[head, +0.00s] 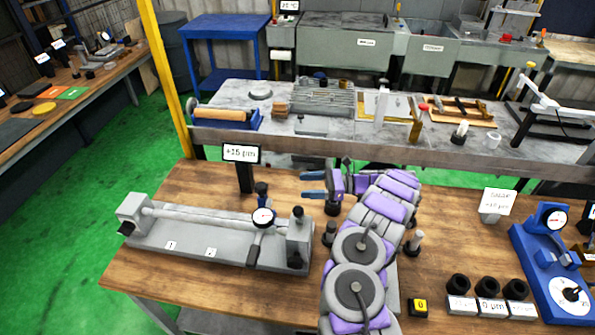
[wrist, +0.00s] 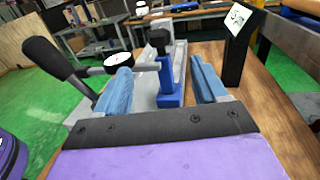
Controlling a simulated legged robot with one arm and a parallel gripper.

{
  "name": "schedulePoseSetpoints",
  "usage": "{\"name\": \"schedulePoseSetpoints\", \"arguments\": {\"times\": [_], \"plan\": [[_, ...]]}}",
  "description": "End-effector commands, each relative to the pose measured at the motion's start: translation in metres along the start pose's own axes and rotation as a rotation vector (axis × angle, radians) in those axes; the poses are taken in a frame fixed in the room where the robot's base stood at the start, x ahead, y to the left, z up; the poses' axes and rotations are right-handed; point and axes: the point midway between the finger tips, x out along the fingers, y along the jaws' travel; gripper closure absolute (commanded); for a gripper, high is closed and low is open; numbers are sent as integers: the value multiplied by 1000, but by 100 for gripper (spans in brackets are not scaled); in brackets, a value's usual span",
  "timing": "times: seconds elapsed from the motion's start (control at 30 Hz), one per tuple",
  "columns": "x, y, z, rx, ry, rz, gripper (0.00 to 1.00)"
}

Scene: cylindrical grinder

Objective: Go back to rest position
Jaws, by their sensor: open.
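My gripper (head: 306,184) is open and points left above the wooden table (head: 185,290) in the head view. My arm reaches it from the lower middle, purple and grey. In the wrist view the two blue jaws of my gripper (wrist: 160,68) stand wide apart with nothing clamped between them. Through the gap I see the grey measuring fixture and a blue-based post with a black knob (wrist: 158,42). The fixture (head: 190,240) holds a rod with a dial gauge (head: 263,217) and lies left of my gripper.
A "+15 µm" display (head: 241,154) stands close behind the fixture. A grey bench (head: 345,139) runs behind.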

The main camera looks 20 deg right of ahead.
Motion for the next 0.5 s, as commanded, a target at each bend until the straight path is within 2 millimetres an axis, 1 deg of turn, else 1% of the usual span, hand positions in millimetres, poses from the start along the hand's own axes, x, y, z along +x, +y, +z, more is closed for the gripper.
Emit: {"name": "schedulePoseSetpoints", "arguments": {"times": [0.17,0.27,0.37,0.47,0.5], "plan": [[1,0,0,-1,0,1,29],[7,1,6,-9,0,13,29],[22,4,18,-29,1,41,29],[46,12,40,-66,7,88,29],[57,18,48,-79,11,112,29]]}}
